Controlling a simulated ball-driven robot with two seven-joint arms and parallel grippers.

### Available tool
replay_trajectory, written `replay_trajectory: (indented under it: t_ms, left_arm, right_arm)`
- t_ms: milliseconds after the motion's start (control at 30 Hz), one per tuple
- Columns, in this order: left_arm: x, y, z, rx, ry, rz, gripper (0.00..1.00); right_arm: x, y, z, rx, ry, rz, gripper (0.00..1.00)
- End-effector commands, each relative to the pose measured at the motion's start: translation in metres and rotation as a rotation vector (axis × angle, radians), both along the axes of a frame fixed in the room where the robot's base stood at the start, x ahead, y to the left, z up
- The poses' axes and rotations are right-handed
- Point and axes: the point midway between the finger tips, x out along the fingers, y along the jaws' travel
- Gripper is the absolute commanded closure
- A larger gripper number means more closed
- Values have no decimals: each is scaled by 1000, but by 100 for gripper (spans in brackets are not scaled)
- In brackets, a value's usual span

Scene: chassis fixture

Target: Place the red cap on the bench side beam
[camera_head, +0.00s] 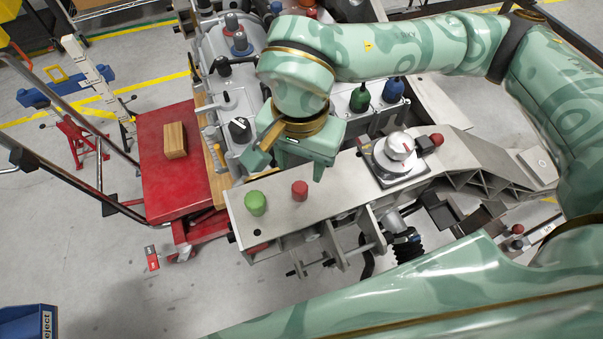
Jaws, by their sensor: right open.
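A small red cap (299,190) stands upright on the light metal bench side beam (345,180), to the right of a green cap (255,202). A second red piece (437,139) shows beside the round knob farther right on the beam. My right gripper (288,167), pale green, points down over the beam's far edge, just behind the red cap. It is open and appears empty, and in the picture the cap is apart from its fingers. The gripper's body and wrist hide part of the bench behind. My left gripper is not in view.
A silver knob on a square plate (385,168) sits on the beam to the right. Green (359,99) and blue (393,90) caps stand behind. A red table (155,195) holding a wooden block (175,140) is at left. The beam between red cap and knob is clear.

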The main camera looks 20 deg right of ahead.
Motion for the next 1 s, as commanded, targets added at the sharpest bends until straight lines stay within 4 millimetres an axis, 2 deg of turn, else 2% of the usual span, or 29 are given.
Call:
replay_trajectory:
  t_ms: [33, 100, 300, 1000]
  left_arm:
    - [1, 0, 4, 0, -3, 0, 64]
    - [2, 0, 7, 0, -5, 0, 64]
    - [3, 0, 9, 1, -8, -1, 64]
    - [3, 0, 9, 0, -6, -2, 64]
  right_arm:
    - [1, 0, 14, 0, -6, 0, 56]
    - [1, 0, 28, -1, -5, -1, 56]
    - [0, 0, 49, -1, -1, -1, 56]
    - [0, 0, 50, 0, 1, 0, 56]
